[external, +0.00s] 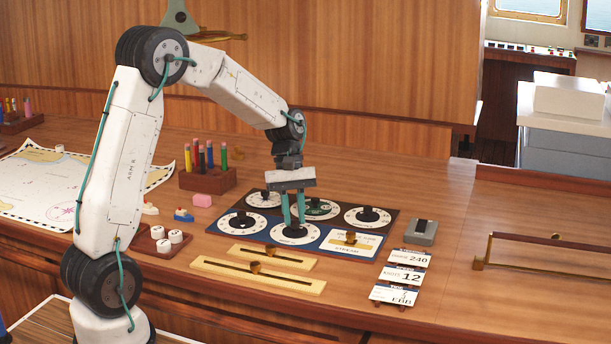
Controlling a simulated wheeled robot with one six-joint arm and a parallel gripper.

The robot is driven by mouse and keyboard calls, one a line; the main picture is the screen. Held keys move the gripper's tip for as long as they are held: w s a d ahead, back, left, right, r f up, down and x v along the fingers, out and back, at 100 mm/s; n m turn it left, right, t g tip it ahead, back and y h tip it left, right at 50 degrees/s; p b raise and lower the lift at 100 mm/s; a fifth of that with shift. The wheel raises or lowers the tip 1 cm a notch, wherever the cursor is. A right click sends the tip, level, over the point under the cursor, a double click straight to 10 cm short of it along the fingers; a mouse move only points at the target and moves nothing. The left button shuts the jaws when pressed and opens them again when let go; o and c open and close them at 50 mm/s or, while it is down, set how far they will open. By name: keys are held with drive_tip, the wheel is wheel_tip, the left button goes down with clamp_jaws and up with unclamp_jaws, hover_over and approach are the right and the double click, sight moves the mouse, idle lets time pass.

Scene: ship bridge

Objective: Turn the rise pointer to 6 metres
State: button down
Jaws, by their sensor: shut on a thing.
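A flat dial panel (333,225) lies on the wooden desk, with several round white dials that have black pointer knobs. My gripper (294,224) points straight down over the front-middle dial (292,235). Its two teal fingers are shut on that dial's black pointer knob (291,231). The fingers partly cover the knob and the dial behind it. The lettering and scale are too small to read, so I cannot tell which dial is the rise dial or what value the pointer shows.
Two brass-knobbed slider bars (258,276) lie in front of the panel. A pencil block (208,179) stands behind left, a pink eraser (202,200) beside it. Cards (401,276) and a grey switch box (421,231) lie right. Clear desk lies behind the panel.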

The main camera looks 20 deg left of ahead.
drive_tip(key=m, duration=0.2)
drive_tip(key=m+y, duration=0.1)
drive_tip(key=m, duration=0.1)
drive_tip(key=shift+w+d+g+y, duration=0.1)
drive_tip(key=shift+d+g+y, duration=0.1)
drive_tip(key=shift+g+y, duration=0.1)
drive_tip(key=m+y, duration=0.1)
drive_tip(key=m, duration=0.3)
drive_tip(key=shift+d, duration=0.15)
drive_tip(key=m+y, duration=0.1)
drive_tip(key=m, duration=0.2)
drive_tip(key=shift+d+m+y, duration=0.1)
drive_tip(key=shift+m+y, duration=0.2)
drive_tip(key=shift+m, duration=0.1)
drive_tip(key=shift+d+r+m+t+y, duration=0.1)
drive_tip(key=shift+m+t+y, duration=0.5)
drive_tip(key=shift+m, duration=1.3)
drive_tip(key=c, duration=1.3)
unclamp_jaws()
drive_tip(key=shift+o, duration=0.2)
